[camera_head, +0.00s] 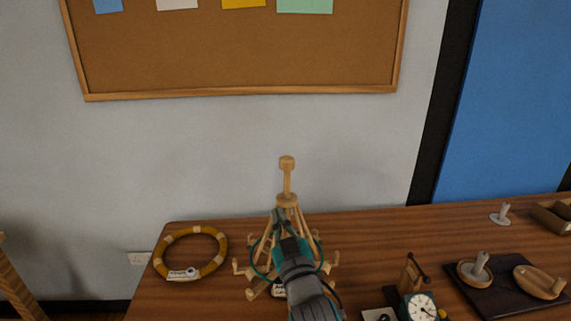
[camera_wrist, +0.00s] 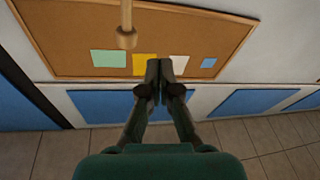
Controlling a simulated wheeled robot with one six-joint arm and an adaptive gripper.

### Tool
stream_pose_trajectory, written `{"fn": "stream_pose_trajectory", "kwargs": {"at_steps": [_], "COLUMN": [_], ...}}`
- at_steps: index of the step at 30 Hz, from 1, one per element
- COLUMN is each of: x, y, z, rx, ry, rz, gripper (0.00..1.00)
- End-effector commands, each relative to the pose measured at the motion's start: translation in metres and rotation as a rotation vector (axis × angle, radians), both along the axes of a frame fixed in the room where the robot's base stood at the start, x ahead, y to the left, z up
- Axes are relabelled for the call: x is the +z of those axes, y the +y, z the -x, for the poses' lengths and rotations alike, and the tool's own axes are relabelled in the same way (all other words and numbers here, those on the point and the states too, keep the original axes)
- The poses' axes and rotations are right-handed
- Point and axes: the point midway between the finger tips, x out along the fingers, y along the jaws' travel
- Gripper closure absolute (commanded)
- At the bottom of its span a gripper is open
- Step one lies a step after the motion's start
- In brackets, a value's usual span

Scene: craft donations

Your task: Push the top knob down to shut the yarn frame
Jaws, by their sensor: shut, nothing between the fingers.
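The yarn frame (camera_head: 288,201) is a light wooden stand on the table, with slanted ribs and several pegged feet spread around its base. Its top knob (camera_head: 287,162) sits on a thin upright post, raised well above the collar. In the head view my gripper (camera_head: 279,214) is in front of the frame, lower than the knob, and my arm hides much of the frame's middle.
A yellow-brown ring (camera_head: 220,241) with a tag lies left of the frame. A small clock (camera_head: 419,308) stands to the right, near a dark board (camera_head: 499,299) with wooden dishes. A wall with a corkboard (camera_head: 240,60) is behind the table (camera_head: 375,240). Space above the knob is clear.

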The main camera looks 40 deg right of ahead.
Motion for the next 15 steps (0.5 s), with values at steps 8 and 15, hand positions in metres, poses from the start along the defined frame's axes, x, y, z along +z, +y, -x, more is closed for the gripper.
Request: {"fn": "stream_pose_trajectory", "kwargs": {"at_steps": [8, 15], "x": [0.08, 0.099], "y": [-0.034, -0.045], "z": [-0.017, -0.023], "rx": [-0.091, -0.114], "ry": [-0.073, -0.087], "rz": [0.013, 0.014], "gripper": [1.0, 1.0]}}
